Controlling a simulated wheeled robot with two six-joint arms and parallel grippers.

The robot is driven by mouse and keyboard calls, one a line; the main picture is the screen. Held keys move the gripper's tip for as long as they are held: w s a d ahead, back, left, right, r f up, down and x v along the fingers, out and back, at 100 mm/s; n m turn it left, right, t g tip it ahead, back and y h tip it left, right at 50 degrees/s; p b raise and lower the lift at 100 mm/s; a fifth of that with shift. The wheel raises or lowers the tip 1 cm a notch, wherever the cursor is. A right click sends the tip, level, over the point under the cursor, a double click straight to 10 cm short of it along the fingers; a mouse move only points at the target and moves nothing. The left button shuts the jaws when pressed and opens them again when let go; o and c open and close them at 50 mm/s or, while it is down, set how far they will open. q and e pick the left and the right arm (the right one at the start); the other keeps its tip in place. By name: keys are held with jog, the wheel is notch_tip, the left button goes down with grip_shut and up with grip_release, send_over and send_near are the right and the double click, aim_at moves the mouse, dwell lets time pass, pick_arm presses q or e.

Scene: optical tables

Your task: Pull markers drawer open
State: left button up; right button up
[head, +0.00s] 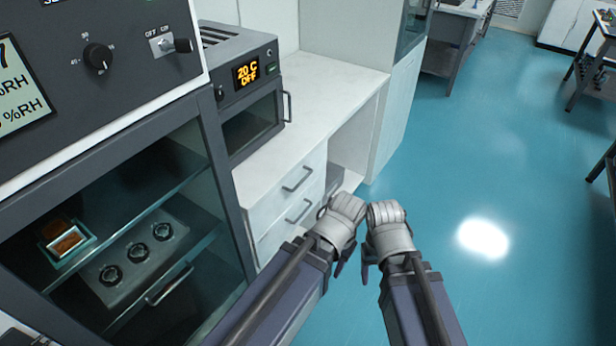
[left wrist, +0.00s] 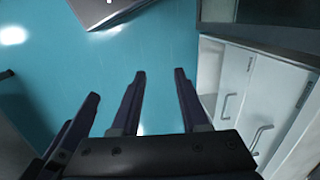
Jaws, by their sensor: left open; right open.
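White drawers sit under the counter in the head view, an upper drawer (head: 287,187) and a lower drawer (head: 290,226), each with a grey bar handle. Both look shut. No label is readable, so I cannot tell which is the markers drawer. My left gripper (head: 341,228) is to the right of the drawers, apart from them. My right gripper (head: 387,230) is beside it, farther right over the floor. Both are open and hold nothing visible. In the left wrist view, dark fingers point up over the floor, with white fronts and bar handles (left wrist: 227,106) to their right.
A glass-fronted cabinet (head: 222,205) stands close at left, holding a tray (head: 138,258) with round dark items. A small oven (head: 245,90) sits on the white counter (head: 330,85). The blue floor (head: 500,170) at right is open, with tables farther off.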

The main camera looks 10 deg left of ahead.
pick_arm(q)
notch_tip(320, 180, down, 28)
jog(key=b, duration=2.6)
jog(key=w+a+f+n+b, duration=0.2)
jog(key=w+a+f+b, duration=0.3)
jog(key=a+f+b, duration=0.35)
jog(key=w+a+r+t+y, duration=0.3)
jog(key=w+a+y, duration=0.1)
jog(key=w+a, duration=0.4)
jog(key=m+t+y, duration=0.8)
jog(key=t+y, duration=0.1)
jog(key=t, duration=0.2)
send_near(303, 179)
jog(key=x, duration=0.2)
jog(key=shift+f+p+x, duration=0.15)
jog(key=shift+p+x, duration=0.2)
jog(key=shift+x, duration=1.6)
jog(key=shift+f+p+x, duration=0.15)
jog(key=shift+p+x, duration=0.15)
jog(key=shift+x, duration=1.65)
